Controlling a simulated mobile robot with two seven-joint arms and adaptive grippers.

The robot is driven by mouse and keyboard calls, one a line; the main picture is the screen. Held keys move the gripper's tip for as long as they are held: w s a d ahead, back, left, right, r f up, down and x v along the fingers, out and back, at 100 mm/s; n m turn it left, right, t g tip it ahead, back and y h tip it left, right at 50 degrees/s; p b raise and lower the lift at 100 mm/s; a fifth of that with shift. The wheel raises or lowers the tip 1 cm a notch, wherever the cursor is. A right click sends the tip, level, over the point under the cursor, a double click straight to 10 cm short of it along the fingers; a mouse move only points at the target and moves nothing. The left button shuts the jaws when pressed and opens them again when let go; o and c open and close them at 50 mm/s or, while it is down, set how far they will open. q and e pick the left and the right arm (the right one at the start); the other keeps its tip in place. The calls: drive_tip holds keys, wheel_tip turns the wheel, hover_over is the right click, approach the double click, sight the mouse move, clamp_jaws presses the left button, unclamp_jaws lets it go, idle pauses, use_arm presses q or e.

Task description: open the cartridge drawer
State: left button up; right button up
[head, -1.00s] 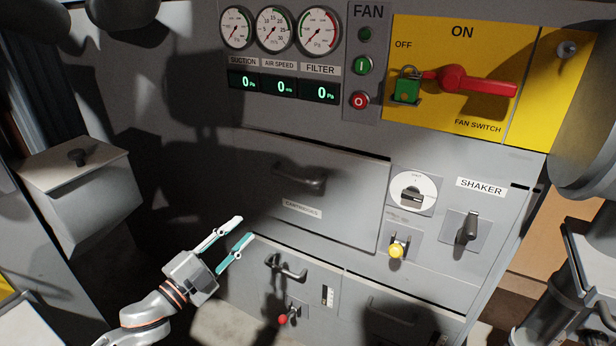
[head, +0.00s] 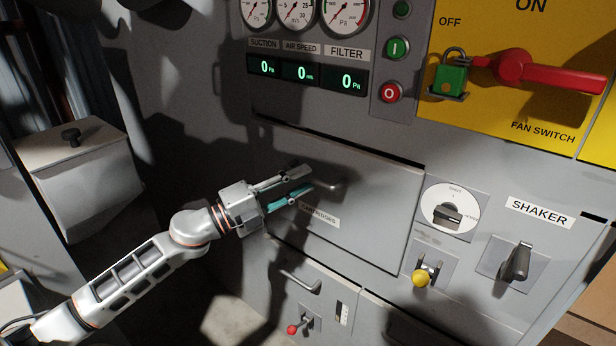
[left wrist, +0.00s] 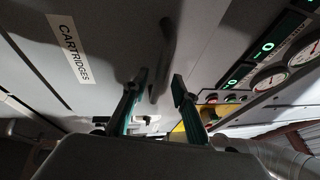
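The cartridge drawer (head: 375,220) is a wide grey front in the middle of the cabinet in the head view, and looks closed. Its bar handle (head: 334,188) is partly hidden behind my left gripper (head: 308,179). The gripper comes in from the left, open, with its fingertips at the handle's left end. In the left wrist view the drawer's CARTRIDGES label (left wrist: 68,48) is at upper left. There the handle (left wrist: 165,50) shows between and beyond the two spread fingertips (left wrist: 160,80); I cannot tell whether they touch it. My right gripper is out of view.
Right of the drawer are a round selector (head: 449,212), a yellow knob (head: 421,277) and the shaker lever (head: 516,262). Below is another handle (head: 302,282) with a red-tipped lever (head: 295,328). A green padlock (head: 450,78) hangs at the red fan switch (head: 540,76). A grey box (head: 85,185) stands left.

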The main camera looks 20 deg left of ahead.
use_arm(q)
drive_tip(key=shift+x, duration=1.15)
clamp_jaws()
drive_tip(key=shift+s+f, duration=0.1)
drive_tip(key=shift+s, duration=0.05)
